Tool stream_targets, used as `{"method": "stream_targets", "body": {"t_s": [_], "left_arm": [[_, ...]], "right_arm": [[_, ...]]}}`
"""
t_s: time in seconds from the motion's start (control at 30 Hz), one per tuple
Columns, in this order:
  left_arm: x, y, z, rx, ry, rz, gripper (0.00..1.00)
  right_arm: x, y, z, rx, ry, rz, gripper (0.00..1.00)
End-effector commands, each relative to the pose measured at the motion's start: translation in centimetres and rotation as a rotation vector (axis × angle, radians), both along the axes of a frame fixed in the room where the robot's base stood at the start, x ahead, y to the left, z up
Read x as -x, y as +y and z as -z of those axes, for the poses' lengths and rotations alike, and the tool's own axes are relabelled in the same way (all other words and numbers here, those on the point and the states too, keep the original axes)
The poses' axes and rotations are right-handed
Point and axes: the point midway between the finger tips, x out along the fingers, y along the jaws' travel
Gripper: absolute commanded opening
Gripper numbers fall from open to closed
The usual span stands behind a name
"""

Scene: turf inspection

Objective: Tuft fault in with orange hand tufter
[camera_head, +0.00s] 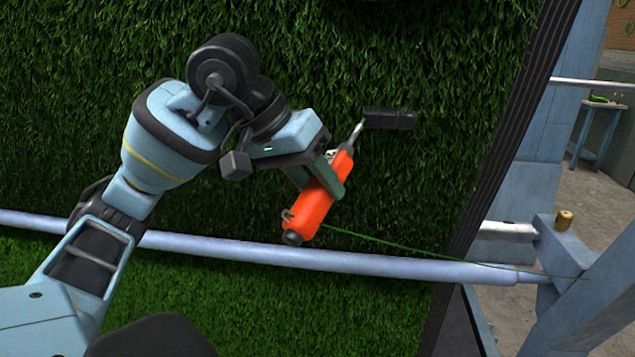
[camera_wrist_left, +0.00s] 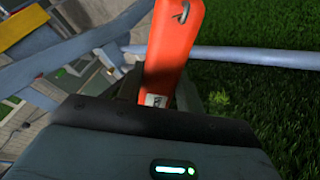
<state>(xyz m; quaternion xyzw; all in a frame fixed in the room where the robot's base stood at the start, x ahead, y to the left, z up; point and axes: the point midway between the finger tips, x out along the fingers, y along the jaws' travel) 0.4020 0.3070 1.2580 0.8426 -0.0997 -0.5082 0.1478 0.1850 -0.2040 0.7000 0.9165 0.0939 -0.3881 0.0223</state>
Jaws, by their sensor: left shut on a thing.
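The orange hand tufter (camera_head: 314,207) is held in my left gripper (camera_head: 327,178), whose jaws close around its body. It tilts with its metal needle tip up and right and its black end cap down and left. The needle tip points at a dark rectangular piece (camera_head: 390,119) on the upright turf (camera_head: 330,50); I cannot tell if they touch or whether this piece is the fault. A thin green yarn (camera_head: 420,251) runs from the tufter's rear to the right. In the left wrist view the tufter (camera_wrist_left: 170,50) rises from between the jaws. My right gripper is not seen.
A pale horizontal bar (camera_head: 400,268) crosses in front of the turf below the tufter. A blue frame post (camera_head: 590,285) with a brass-coloured piece (camera_head: 564,220) stands at right. A small blue table (camera_head: 603,120) is farther back, beyond open floor.

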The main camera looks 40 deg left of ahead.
Motion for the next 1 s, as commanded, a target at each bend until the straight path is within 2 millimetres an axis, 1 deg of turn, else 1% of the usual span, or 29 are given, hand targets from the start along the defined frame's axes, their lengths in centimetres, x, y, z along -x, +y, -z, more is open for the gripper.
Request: {"method": "stream_targets", "body": {"t_s": [0.43, 1.0], "left_arm": [[-0.01, 0.03, -0.14, 0.001, -0.003, -0.001, 0.05], [-0.79, 0.48, -0.39, 0.001, -0.003, -0.001, 0.05]], "right_arm": [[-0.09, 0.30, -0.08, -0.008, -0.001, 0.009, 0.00], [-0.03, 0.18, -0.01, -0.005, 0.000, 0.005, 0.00]]}}
